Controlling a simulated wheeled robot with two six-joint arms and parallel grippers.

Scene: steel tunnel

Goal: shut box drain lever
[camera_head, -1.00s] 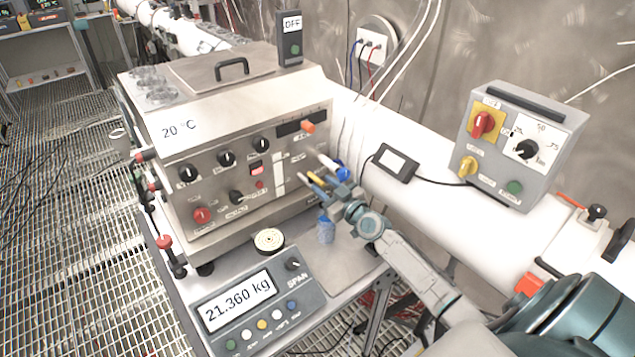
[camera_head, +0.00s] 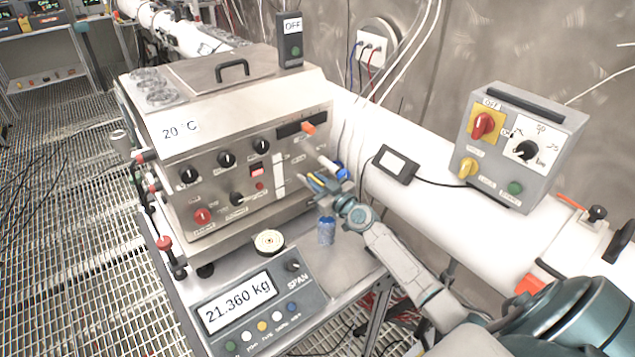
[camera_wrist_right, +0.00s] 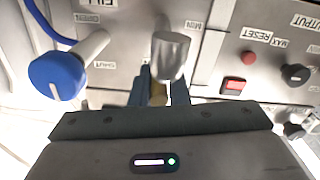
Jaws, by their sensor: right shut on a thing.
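The steel box (camera_head: 240,170) stands on a bench, its front panel facing the right arm. My right gripper (camera_head: 324,184) is at the lower right of that panel. Its fingers (camera_wrist_right: 161,88) are shut on a small yellow-brown lever (camera_wrist_right: 158,95), most of which they hide. A metal cylinder (camera_wrist_right: 171,55) sticks out from the panel just over the fingers in the wrist view. A blue knob (camera_wrist_right: 57,77) is beside it to the left, apart from the fingers, near an upside-down SHUT label. The lever's exact angle is hard to tell. My left gripper is not in view.
A blue jar (camera_head: 326,230) stands under my right gripper. A scale display (camera_head: 245,302) reading 21.360 kg is in front of the box. A white pipe (camera_head: 440,180) with a grey control box (camera_head: 520,145) runs along the right.

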